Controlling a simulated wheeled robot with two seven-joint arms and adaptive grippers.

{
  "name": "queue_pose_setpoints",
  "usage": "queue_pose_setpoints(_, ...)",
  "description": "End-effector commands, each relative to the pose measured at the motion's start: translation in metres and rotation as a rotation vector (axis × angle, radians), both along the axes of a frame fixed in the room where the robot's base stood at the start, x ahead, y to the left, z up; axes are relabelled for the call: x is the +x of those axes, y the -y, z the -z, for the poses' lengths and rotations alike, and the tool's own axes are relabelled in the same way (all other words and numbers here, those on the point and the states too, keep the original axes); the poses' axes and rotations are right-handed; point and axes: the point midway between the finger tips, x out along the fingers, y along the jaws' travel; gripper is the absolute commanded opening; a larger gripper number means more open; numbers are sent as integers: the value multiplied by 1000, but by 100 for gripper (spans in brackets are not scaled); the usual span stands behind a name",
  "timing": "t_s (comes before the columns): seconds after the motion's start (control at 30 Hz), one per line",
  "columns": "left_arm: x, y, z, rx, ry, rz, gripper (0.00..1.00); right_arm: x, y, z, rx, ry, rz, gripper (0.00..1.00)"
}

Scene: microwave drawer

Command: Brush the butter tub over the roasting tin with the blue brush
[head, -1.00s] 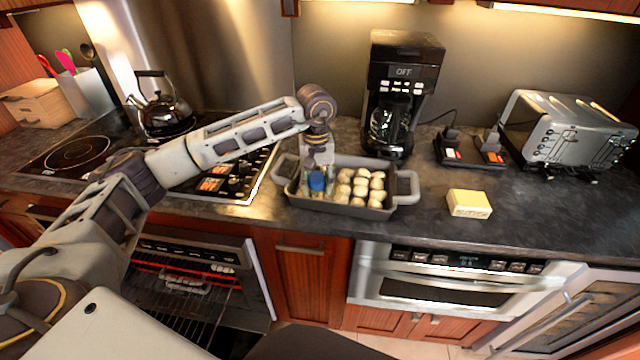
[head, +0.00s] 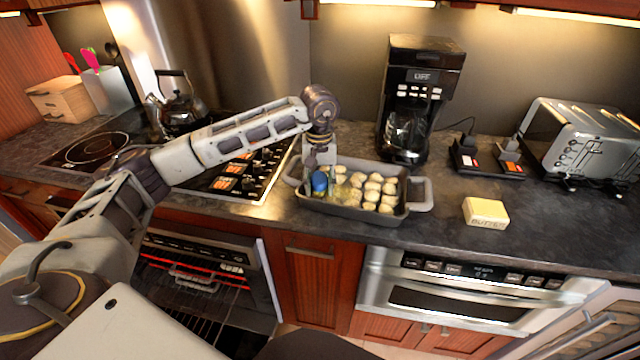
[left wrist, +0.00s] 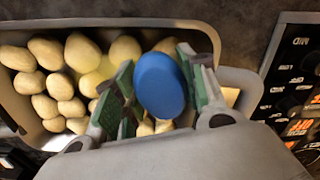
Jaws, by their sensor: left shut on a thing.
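The roasting tin (head: 410,206) is grey with a handle at each end, stands on the counter and holds several pale potatoes (head: 375,190). My left gripper (head: 320,178) is over the left part of the tin, pointing down, shut on the blue brush (head: 319,183). In the left wrist view the blue rounded top of the brush (left wrist: 160,85) sits between the green-padded fingers, with potatoes (left wrist: 70,80) beside it; the brush's lower end is hidden. The yellow butter tub (head: 486,211) stands on the counter right of the tin, apart from it. My right gripper is not in view.
A black coffee maker (head: 415,100) stands behind the tin and a steel toaster (head: 580,140) at the right. The hob (head: 240,175) is left of the tin, with a kettle (head: 178,110) behind. The counter around the butter tub is clear.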

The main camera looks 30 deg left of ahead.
Motion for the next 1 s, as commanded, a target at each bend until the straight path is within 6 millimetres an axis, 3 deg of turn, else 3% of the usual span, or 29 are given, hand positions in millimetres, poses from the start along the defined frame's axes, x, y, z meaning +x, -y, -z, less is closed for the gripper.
queue_pose_setpoints(1.0,48,-8,0,0,2,1,13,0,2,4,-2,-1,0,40)
